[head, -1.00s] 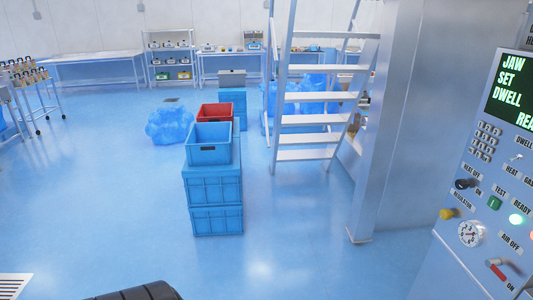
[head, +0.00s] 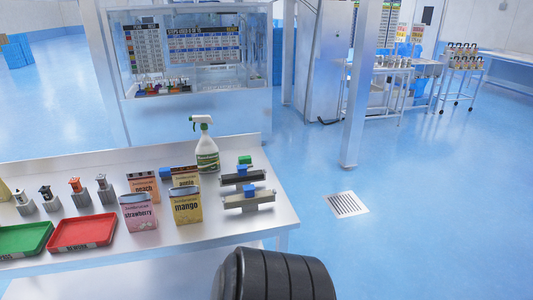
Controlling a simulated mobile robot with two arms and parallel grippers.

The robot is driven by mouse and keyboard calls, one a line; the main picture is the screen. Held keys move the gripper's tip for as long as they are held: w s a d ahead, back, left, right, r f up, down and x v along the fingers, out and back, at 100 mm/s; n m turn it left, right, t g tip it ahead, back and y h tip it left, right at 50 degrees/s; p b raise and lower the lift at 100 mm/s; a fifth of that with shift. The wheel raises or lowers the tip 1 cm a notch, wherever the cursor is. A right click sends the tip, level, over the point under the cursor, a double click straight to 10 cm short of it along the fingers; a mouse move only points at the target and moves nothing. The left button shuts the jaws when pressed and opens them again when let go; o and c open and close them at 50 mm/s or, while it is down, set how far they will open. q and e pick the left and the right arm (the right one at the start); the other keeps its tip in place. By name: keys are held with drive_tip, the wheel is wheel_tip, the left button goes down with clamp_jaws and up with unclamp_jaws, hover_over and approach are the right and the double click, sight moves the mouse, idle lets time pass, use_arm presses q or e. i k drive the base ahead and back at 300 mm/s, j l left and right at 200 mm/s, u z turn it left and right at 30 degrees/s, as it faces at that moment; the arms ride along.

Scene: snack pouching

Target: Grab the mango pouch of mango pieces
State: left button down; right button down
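The mango pouch (head: 186,207) is yellow with "mango" printed on it. It stands upright near the front right part of a white table (head: 225,230). A pink strawberry pouch (head: 139,213) stands just left of it. A peach pouch (head: 144,184) and another yellowish pouch (head: 185,177), partly hidden, stand behind. Neither of my grippers shows in the head view. A dark ribbed part of mine shows at the bottom, in front of the table.
A green tray (head: 22,241) and a red tray (head: 82,233) lie left of the pouches. Several small dispensers stand behind them. A spray bottle (head: 206,150) and bar-shaped devices (head: 249,199) stand right and behind. Floor on the right is open, with a drain (head: 346,205).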

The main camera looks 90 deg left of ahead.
sight(185, 201)
drive_tip(key=k+u, duration=0.1)
drive_tip(key=u, duration=3.25)
